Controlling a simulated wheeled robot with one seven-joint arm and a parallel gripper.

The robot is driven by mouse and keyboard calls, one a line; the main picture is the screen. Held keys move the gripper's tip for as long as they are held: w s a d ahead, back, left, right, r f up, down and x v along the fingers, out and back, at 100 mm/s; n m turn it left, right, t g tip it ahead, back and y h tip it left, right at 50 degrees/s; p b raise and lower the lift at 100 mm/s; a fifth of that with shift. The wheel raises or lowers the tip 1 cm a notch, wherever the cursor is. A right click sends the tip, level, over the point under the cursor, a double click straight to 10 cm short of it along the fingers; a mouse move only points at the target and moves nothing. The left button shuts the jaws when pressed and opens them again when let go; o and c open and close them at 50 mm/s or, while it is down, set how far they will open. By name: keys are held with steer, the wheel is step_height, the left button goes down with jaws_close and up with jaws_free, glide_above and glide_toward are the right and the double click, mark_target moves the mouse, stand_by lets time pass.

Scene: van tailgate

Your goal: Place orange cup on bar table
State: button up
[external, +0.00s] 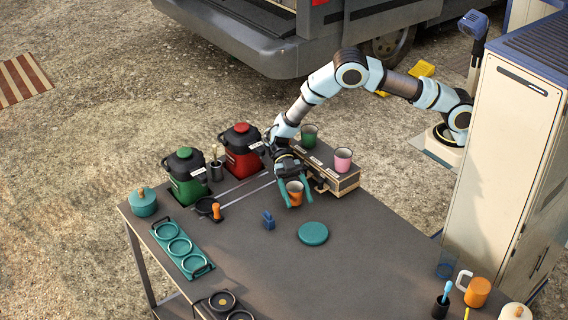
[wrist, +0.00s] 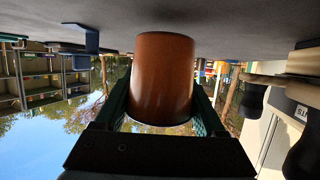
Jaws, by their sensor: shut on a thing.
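The orange cup (external: 295,192) is between the green fingers of my gripper (external: 294,198), which is shut on it. It is upright, at the front of the wooden rack on the dark table (external: 350,260). I cannot tell whether its base touches the table. In the wrist view, which looks upside down, the orange cup (wrist: 162,80) fills the middle between the fingers of my gripper (wrist: 160,105), with the table surface across the top.
The wooden rack (external: 343,184) holds a green cup (external: 309,136) and a pink cup (external: 343,160). A teal disc (external: 313,233) and a small blue object (external: 268,220) lie nearby. Red (external: 241,150) and green (external: 186,177) dispensers stand left. The table's middle front is clear.

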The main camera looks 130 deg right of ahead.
mark_target(292, 184)
steer(key=shift+f, duration=0.65)
steer(key=shift+f, duration=0.2)
steer(key=o, duration=1.1)
steer(key=shift+r, duration=0.15)
steer(key=b+v, duration=0.2)
steer(key=v, duration=0.4)
steer(key=shift+s+d+r, duration=0.1)
steer(key=shift+d, duration=0.2)
steer(key=shift+s+d+r+b, duration=0.15)
steer(key=shift+d+r+b, duration=0.05)
steer(key=shift+d+b, duration=0.15)
